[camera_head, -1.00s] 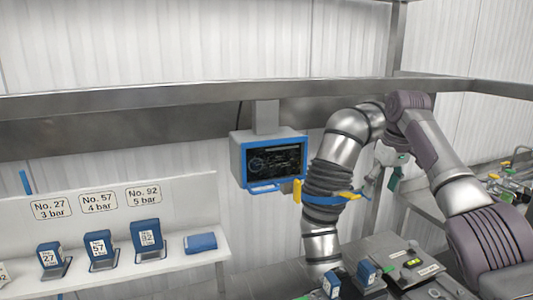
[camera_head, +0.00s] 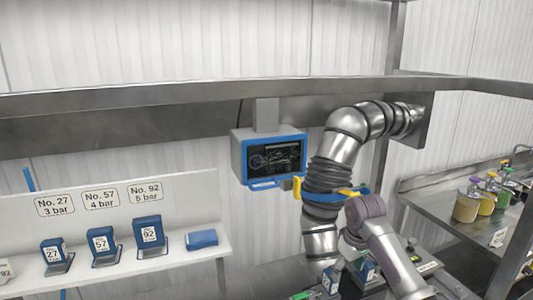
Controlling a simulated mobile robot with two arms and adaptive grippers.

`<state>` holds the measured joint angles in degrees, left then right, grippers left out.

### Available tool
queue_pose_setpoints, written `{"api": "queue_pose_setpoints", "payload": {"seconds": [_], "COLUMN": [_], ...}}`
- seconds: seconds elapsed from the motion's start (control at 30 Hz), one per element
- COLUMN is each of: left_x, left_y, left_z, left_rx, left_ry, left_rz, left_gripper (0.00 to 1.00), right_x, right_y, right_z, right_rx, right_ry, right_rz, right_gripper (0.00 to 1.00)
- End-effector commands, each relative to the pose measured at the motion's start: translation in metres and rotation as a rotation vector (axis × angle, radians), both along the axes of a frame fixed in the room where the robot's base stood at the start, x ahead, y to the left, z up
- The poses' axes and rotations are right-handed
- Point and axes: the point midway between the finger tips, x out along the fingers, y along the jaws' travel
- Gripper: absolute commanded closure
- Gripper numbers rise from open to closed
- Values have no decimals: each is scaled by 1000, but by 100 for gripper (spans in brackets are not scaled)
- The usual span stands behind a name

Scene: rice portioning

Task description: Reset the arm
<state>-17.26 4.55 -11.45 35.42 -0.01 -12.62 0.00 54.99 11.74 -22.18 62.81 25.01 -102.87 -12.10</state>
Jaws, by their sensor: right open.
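My right arm (camera_head: 387,247) comes in from the bottom right, its purple-grey wrist bent over in front of the silver duct. My right gripper (camera_head: 354,240) hangs below that wrist, small and partly hidden by the arm. I see nothing held in it. It is over the steel bench area, near small blue blocks (camera_head: 331,279). My left gripper is out of view.
A silver duct (camera_head: 345,140) with a blue and yellow collar stands close behind my right arm. A blue-framed screen (camera_head: 275,158) hangs left of it. A white shelf (camera_head: 125,270) holds blue numbered blocks. Colourful-topped containers (camera_head: 467,205) stand on a steel bench at right.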

Motion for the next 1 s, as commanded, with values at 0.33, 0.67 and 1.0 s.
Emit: {"api": "queue_pose_setpoints", "payload": {"seconds": [0.33, 0.67, 1.0], "left_x": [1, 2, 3], "left_y": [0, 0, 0], "left_z": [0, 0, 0], "left_rx": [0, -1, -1], "left_ry": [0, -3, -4], "left_rz": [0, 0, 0], "left_gripper": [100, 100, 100], "right_x": [-154, -300, -371], "right_y": [40, 34, 19], "right_z": [-145, -165, -146], "right_rx": [61, 94, 86], "right_ry": [-40, -94, -124], "right_rz": [-24, -154, -240], "right_gripper": [29, 29, 29]}}
